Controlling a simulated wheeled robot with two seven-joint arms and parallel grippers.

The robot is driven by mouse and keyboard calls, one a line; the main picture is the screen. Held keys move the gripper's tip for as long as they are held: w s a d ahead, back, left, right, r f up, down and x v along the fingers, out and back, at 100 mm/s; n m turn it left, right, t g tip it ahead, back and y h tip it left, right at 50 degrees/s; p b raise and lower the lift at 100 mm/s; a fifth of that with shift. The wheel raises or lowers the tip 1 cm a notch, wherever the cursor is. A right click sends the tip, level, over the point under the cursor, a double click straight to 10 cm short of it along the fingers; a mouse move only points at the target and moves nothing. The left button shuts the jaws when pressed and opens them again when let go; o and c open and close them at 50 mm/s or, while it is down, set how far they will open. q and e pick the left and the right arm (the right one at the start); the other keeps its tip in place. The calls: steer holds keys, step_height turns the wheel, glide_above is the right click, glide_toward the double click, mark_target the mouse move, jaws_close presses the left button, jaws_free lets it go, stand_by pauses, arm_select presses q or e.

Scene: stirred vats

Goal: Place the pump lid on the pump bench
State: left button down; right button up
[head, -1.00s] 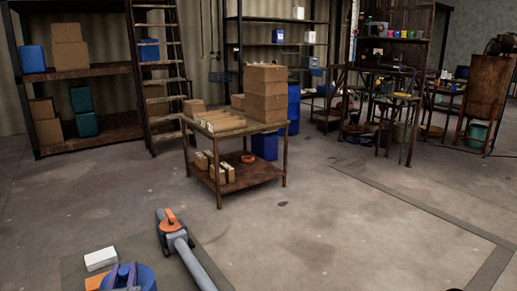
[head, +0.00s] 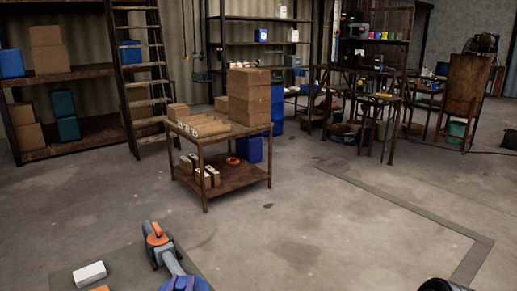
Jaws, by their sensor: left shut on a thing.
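I cannot tell whether the lid touches the top. My right gripper does not show.
A wooden two-tier table (head: 232,184) with cartons stands ahead. The floor (head: 330,235) to the right is clear. Shelves line the back.

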arm_select(q)
steer(key=shift+s+r, duration=0.3)
steer(key=shift+s, duration=0.35)
steer(key=shift+s+r, duration=0.3)
steer(key=shift+s, duration=0.3)
